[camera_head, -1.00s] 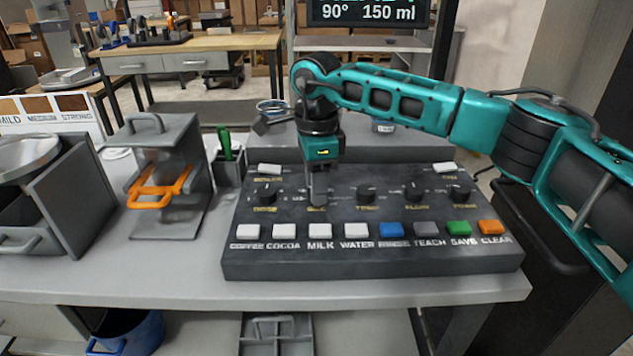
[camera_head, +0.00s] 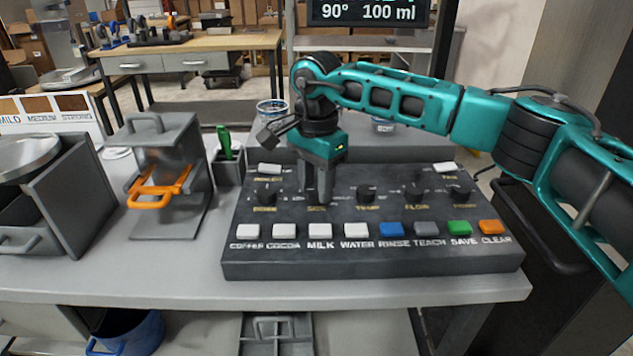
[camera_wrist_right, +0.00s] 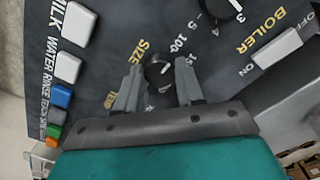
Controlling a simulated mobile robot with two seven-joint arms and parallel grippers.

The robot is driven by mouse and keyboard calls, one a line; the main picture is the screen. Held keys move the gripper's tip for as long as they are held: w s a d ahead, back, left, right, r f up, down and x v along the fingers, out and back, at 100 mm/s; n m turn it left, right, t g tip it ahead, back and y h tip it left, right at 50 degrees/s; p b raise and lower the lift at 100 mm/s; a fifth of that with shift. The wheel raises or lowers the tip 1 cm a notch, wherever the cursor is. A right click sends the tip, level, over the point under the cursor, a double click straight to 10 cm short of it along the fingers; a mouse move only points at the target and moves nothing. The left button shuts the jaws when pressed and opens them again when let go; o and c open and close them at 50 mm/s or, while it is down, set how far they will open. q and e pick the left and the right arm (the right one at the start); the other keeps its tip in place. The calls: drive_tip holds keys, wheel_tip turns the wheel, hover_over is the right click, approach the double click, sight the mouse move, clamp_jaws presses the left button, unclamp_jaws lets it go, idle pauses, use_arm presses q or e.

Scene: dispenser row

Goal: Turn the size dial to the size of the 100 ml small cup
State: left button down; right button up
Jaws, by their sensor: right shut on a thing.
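The size dial (camera_wrist_right: 158,73) is a black knob with a white pointer mark, in the right wrist view beside the yellow word SIZE and a printed scale on which 100 can be read. My right gripper (camera_head: 317,197) points down at the dark control panel (camera_head: 300,268) in the head view, its fingers closed on the two sides of this dial and mostly hiding it there. The display (camera_head: 370,12) at the top reads 90° and 100 ml. My left gripper is out of view.
Other black dials, such as the temp dial (camera_head: 367,193), flank the gripper. A row of buttons, including the blue rinse button (camera_head: 391,230), runs along the panel's front. A clear container (camera_head: 272,108) stands behind the panel. An orange-handled grey unit (camera_head: 165,190) stands left.

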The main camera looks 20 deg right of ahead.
sight(317, 190)
idle(0.4)
drive_tip(key=o, duration=1)
drive_tip(key=shift+o, duration=0.2)
wheel_tip(317, 190, up, 13)
